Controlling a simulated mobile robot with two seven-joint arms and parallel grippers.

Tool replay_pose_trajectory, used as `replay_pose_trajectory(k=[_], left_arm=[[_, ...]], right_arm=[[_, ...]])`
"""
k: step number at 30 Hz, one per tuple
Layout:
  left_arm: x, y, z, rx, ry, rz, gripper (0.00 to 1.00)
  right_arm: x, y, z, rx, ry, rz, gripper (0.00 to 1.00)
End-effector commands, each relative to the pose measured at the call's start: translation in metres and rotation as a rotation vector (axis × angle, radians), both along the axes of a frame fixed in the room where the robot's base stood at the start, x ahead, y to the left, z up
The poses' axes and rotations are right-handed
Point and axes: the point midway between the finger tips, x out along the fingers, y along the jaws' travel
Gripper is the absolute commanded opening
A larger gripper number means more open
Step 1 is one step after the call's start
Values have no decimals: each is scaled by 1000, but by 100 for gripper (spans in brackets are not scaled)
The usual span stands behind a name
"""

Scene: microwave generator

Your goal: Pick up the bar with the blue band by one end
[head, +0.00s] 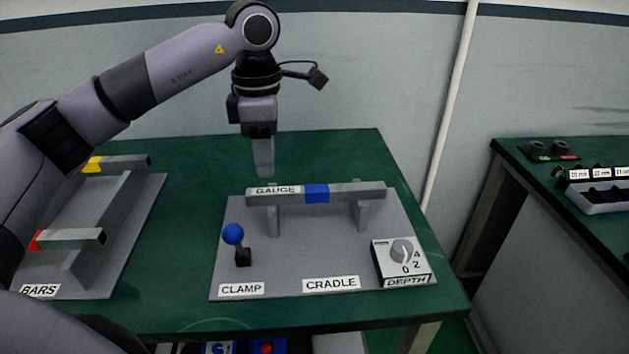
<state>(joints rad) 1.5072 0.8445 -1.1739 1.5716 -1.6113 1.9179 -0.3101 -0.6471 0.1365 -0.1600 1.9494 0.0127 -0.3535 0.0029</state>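The bar with the blue band (317,193) is a long grey square bar with blue around its middle. It lies level across the two uprights of the cradle (361,216) on the grey plate. Both its ends stick out past the uprights. My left gripper (263,172) points down, with its fingers above and behind the bar's left end in the head view. The fingers show nothing held, but they are seen edge-on, so their opening cannot be judged. My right gripper is not in view.
A blue-knobbed clamp lever (233,235) and a depth dial box (402,260) stand on the front of the plate. A second table (600,236) is at right, across a gap.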

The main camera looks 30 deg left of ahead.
Motion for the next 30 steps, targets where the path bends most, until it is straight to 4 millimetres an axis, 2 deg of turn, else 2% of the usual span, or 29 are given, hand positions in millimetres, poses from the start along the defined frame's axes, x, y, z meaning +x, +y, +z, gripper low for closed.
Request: replay_pose_trajectory(k=[8,15,18,26,27,30], left_arm=[[0,2,-22,7,2,2,38],[2,5,-57,6,4,2,38],[2,5,-67,5,1,3,38],[2,4,-71,4,-1,2,38],[2,4,-71,4,-1,2,32],[2,4,-71,4,-1,2,0]], right_arm=[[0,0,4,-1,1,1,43],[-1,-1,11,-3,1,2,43],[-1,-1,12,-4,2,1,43],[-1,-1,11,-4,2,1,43],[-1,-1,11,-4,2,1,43],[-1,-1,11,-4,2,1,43]])
